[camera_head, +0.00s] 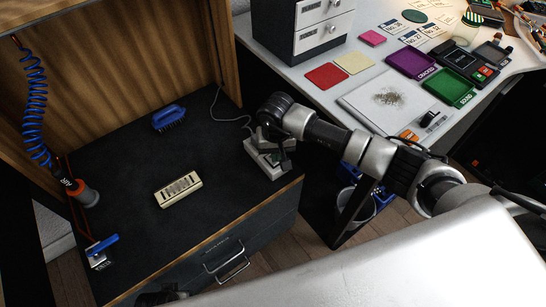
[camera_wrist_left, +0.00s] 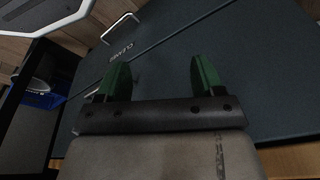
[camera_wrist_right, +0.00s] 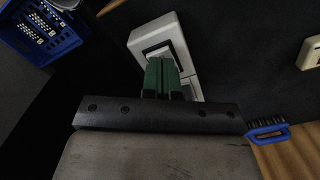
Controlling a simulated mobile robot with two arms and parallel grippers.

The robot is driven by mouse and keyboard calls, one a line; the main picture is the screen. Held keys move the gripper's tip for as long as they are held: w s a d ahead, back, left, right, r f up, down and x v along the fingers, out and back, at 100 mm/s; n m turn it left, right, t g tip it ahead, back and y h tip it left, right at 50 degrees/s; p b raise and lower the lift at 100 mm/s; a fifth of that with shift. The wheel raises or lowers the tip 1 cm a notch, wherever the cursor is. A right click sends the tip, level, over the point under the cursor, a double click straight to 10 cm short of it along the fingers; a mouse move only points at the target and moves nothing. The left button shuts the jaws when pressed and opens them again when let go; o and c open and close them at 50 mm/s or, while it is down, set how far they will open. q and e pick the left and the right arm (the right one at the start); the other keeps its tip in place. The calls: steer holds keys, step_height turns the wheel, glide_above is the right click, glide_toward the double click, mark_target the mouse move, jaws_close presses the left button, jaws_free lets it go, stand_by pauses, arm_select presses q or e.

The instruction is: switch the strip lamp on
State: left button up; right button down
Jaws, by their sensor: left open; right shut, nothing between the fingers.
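A pale switch box (camera_head: 262,152) with a cord sits at the right end of the dark bench top, partly hidden by my right arm. My left gripper (camera_wrist_left: 157,75) is open and empty in front of a dark drawer front. The strip lamp itself is not in view, so I cannot tell its light.
On the bench top (camera_head: 130,200) lie a blue brush (camera_head: 168,117) and a cream slotted block (camera_head: 178,189). A blue coiled air hose (camera_head: 35,95) hangs at the left. A white table (camera_head: 310,75) with coloured trays stands right, and a blue crate (camera_wrist_right: 38,30) is below.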

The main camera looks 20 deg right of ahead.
arm_select(q)
steer(key=shift+r, duration=0.6)
arm_select(e)
steer(key=shift+f, duration=0.25)
arm_select(q)
steer(key=shift+w+r+b, duration=0.25)
steer(key=shift+r+b, duration=0.05)
steer(key=shift+r, duration=0.05)
arm_select(e)
steer(key=shift+f, duration=0.1)
arm_select(q)
steer(key=shift+w+r, duration=0.15)
steer(key=shift+r, duration=0.2)
arm_select(e)
steer(key=shift+f, duration=0.1)
arm_select(q)
steer(key=shift+r, duration=0.1)
steer(key=shift+r, duration=0.2)
steer(key=shift+r, duration=0.2)
arm_select(e)
steer(key=shift+f, duration=0.15)
